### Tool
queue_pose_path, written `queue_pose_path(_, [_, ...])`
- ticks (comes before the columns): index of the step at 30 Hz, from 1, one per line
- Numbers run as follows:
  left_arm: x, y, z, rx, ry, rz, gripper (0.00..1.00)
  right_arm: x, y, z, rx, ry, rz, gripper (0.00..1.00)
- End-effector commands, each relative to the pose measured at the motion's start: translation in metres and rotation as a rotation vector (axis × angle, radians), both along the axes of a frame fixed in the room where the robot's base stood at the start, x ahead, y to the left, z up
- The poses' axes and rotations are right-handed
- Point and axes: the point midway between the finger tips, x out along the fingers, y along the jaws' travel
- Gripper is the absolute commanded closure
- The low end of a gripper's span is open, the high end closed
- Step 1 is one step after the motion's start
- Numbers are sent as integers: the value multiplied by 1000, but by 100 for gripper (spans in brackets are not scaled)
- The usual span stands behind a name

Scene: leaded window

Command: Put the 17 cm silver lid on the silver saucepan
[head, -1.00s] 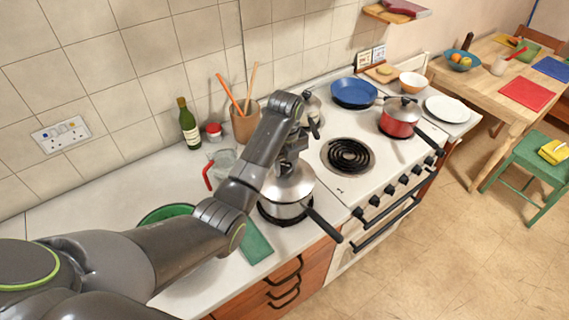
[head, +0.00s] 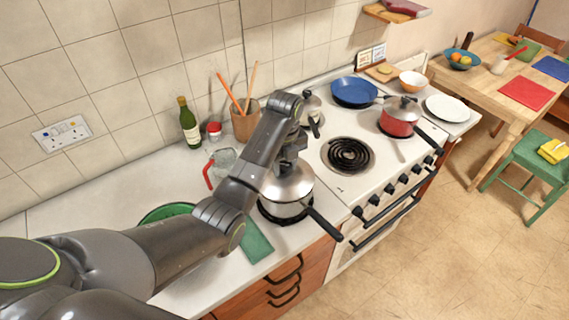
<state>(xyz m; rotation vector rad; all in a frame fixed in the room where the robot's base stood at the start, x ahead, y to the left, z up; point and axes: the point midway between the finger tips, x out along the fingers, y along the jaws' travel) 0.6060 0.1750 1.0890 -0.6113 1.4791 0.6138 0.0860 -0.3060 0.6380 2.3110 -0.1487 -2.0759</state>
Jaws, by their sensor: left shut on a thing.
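My own forearm hides part of the lid and the pan's left side. My right gripper is not in view.
A red lidded pan (head: 399,120) and a blue frying pan (head: 354,92) stand on the stove. A glass jug (head: 221,165), wine bottle (head: 189,124) and utensil pot (head: 244,124) stand behind my arm. A green cloth (head: 256,245) lies left of the saucepan.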

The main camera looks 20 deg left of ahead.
Motion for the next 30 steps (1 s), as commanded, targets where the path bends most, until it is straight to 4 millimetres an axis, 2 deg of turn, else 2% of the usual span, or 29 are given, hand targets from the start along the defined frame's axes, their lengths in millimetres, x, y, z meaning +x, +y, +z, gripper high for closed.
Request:
queue_pose_path(15, [1, -1, 0, -1, -1, 0, 98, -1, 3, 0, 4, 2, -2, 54])
queue_pose_path(30, [1, -1, -7, -1, -1, 0, 98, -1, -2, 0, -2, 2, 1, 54])
